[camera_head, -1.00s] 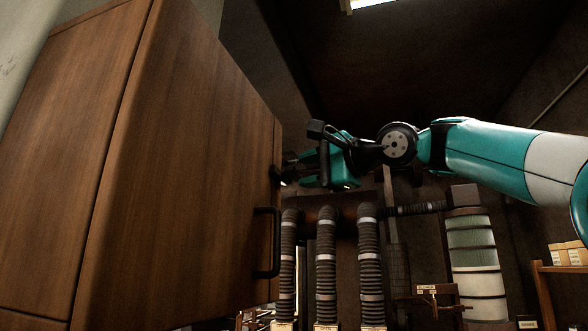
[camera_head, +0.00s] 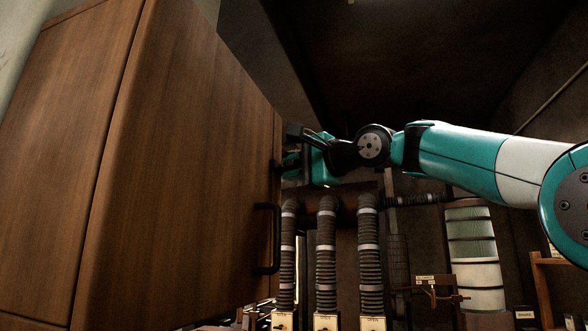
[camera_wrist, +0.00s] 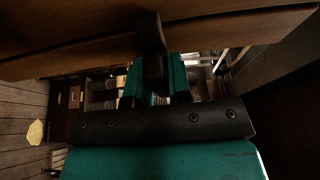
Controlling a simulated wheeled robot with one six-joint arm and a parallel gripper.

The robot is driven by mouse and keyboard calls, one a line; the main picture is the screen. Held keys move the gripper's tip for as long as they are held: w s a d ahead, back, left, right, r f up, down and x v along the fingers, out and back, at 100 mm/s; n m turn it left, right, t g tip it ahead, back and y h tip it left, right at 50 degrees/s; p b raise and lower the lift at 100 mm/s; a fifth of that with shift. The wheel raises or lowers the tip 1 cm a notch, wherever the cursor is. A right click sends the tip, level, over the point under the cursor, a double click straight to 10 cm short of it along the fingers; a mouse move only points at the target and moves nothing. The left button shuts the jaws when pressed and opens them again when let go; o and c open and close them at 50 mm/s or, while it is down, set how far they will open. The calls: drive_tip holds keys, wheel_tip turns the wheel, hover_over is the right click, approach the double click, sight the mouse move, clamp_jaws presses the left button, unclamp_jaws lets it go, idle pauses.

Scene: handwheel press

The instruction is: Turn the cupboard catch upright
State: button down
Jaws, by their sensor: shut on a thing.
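The wooden cupboard (camera_head: 180,170) fills the left of the head view. Its dark catch (camera_head: 276,166) sticks out from the door's right side, above the black bar handle (camera_head: 267,240). My gripper (camera_head: 288,165) is at the catch, at the end of my teal arm. In the wrist view the dark catch (camera_wrist: 151,38) reaches from the wooden door down between the teal fingers of my gripper (camera_wrist: 156,78), which are shut on it. The dim light and the fingers hide part of the catch, so its exact angle is hard to tell.
Ribbed hoses (camera_head: 326,250) hang below my gripper, close to the handle. A banded cylinder (camera_head: 474,255) stands farther right, near a wooden shelf (camera_head: 545,290). The space above my arm is open.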

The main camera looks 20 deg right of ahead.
drive_tip(key=shift+f, duration=0.1)
drive_tip(key=n+b, duration=0.1)
drive_tip(key=n, duration=0.1)
drive_tip(key=n+t+y+b, duration=0.1)
drive_tip(key=n+b, duration=0.1)
drive_tip(key=shift+f+n+y, duration=0.15)
drive_tip(key=shift+n+y, duration=0.15)
drive_tip(key=n+y+b, duration=0.2)
drive_tip(key=n, duration=0.3)
drive_tip(key=n+y, duration=0.1)
drive_tip(key=n, duration=0.2)
drive_tip(key=n+y, duration=0.1)
drive_tip(key=n, duration=0.2)
drive_tip(key=shift+g+y+b, duration=0.4)
drive_tip(key=shift+r+n+g+y+p, duration=0.15)
drive_tip(key=shift+n+g+y, duration=0.5)
drive_tip(key=shift+n, duration=1.05)
drive_tip(key=shift+r+n+g+y+p, duration=0.15)
drive_tip(key=shift+n+g+y, duration=0.45)
drive_tip(key=shift+n, duration=1.1)
drive_tip(key=shift+f, duration=0.1)
drive_tip(key=c, duration=1.1)
unclamp_jaws()
